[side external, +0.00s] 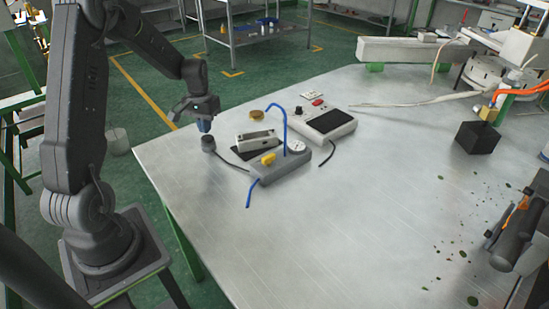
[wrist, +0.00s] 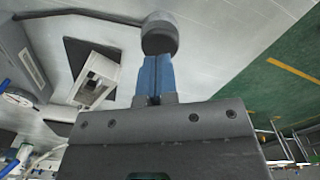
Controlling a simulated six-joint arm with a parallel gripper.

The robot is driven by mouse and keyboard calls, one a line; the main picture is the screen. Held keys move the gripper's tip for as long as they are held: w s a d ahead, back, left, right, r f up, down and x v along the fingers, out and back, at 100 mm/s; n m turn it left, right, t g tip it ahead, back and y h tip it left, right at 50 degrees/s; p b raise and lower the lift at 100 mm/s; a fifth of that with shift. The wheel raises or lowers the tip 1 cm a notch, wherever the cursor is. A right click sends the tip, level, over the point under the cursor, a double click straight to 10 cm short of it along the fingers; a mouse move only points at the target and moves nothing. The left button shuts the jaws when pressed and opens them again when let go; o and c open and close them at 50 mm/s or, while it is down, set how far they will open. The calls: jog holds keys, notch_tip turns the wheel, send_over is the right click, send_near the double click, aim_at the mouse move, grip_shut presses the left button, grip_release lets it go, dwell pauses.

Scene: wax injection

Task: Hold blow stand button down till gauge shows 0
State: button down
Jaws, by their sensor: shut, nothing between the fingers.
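The button (side external: 208,143) is a small dark grey cylinder on the table near its left back edge; in the wrist view the button (wrist: 159,33) lies just past my fingertips. A dark cable runs from it towards the blow stand (side external: 281,169), a grey base with a yellow part and blue hoses. The round white gauge (side external: 297,147) is on the stand; its reading is too small to tell. My gripper (side external: 205,126) points down right above the button, its blue fingers (wrist: 155,76) shut and empty. I cannot tell whether the tips touch the button.
A grey box with a dark panel (side external: 329,122) stands behind the stand. A whitish block device (side external: 257,139) is close to the right of my gripper. A black cube (side external: 477,137) is at the right. The table's front middle (side external: 300,240) is clear.

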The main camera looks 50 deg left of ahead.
aim_at(207, 138)
dwell(0.3)
jog(key=shift+f, duration=1.5)
dwell(2.9)
dwell(0.6)
jog(key=shift+r, duration=3.05)
